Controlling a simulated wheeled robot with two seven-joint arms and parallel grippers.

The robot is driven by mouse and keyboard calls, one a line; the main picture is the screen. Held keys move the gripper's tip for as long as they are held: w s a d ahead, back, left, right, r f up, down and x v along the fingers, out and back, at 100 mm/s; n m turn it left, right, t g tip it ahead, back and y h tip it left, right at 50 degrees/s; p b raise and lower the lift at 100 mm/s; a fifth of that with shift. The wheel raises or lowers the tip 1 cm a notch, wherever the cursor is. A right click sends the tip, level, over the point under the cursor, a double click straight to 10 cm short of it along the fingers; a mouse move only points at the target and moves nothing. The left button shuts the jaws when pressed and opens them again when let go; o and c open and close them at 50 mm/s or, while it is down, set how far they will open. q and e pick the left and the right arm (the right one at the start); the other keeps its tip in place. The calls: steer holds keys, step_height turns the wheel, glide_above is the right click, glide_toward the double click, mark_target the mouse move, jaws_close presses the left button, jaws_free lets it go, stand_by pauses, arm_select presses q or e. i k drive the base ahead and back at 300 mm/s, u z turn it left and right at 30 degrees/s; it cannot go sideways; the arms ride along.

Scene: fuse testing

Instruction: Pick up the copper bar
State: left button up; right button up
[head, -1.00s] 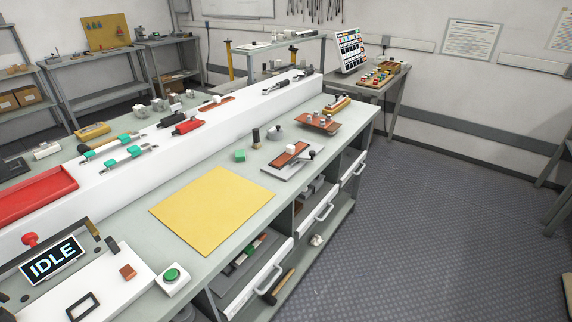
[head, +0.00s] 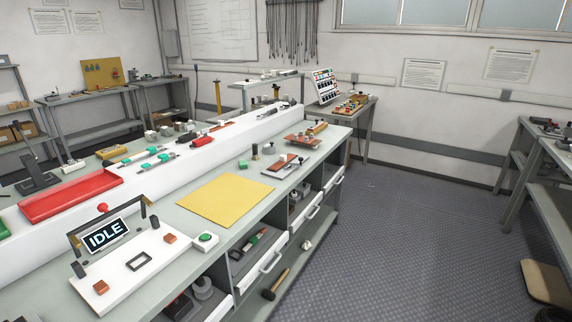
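Several copper-coloured pieces show, and I cannot tell for sure which is the copper bar. A flat copper-brown strip (head: 219,126) lies on the white raised shelf. Another copper-brown piece (head: 279,163) lies on a pale plate with a black-knobbed lever on the bench. Two small copper blocks (head: 101,287) (head: 170,238) sit on the white tester board with the IDLE display (head: 106,236). Neither gripper is in view.
A yellow mat (head: 225,200) lies on the bench beside a green button box (head: 205,240). A red tray (head: 70,198) rests on the raised shelf. Open drawers (head: 262,272) stick out at the bench front. The floor (head: 400,235) to the right is clear; a stool (head: 545,283) stands at far right.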

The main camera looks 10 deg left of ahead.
mark_target(284, 159)
steer(key=z, duration=0.7)
steer(key=i, duration=1.45)
steer(key=u, duration=0.15)
